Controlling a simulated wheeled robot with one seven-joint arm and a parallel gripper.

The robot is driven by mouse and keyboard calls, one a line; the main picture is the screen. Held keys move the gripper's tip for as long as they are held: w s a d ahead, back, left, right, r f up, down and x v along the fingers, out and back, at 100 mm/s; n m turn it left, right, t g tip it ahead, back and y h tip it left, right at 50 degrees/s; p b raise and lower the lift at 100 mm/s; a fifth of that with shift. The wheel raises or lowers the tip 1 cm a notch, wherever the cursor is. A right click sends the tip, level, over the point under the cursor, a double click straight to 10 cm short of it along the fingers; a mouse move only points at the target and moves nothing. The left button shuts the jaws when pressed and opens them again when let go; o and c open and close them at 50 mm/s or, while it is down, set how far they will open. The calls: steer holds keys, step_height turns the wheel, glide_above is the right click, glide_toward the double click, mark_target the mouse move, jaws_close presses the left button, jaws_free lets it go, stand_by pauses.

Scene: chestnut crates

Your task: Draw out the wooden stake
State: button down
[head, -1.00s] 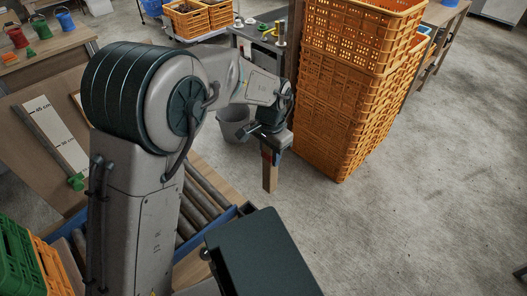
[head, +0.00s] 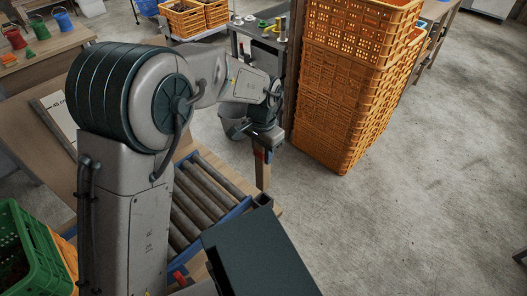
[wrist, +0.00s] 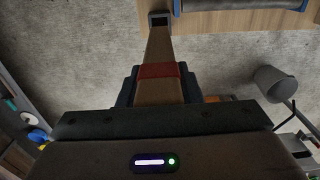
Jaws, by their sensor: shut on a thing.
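The wooden stake (head: 263,175) is a brown square post with a red band near its upper part. My gripper (head: 263,149) is shut on the stake just by the band and holds it upright. In the wrist view the stake (wrist: 159,50) runs away from my gripper (wrist: 160,92), with a finger on each side. A dark square socket (head: 263,199) sits at the corner of the roller table, by the stake's lower end. In the wrist view the socket (wrist: 159,17) shows a dark opening beyond that end; I cannot tell whether they touch.
The roller table (head: 205,195) has a blue side rail. A tall stack of orange crates (head: 345,110) stands close right of my gripper. Concrete floor is clear at right.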

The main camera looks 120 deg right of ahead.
mark_target(263, 178)
steer(key=shift+f+b, duration=2)
steer(key=shift+f, duration=0.9)
steer(key=shift+f+b, duration=2.9)
steer(key=shift+f, duration=0.4)
steer(key=c, duration=0.9)
jaws_free()
steer(key=shift+c, duration=0.2)
step_height(263, 178, up, 14)
steer(key=shift+f, duration=0.1)
steer(key=shift+s, duration=0.1)
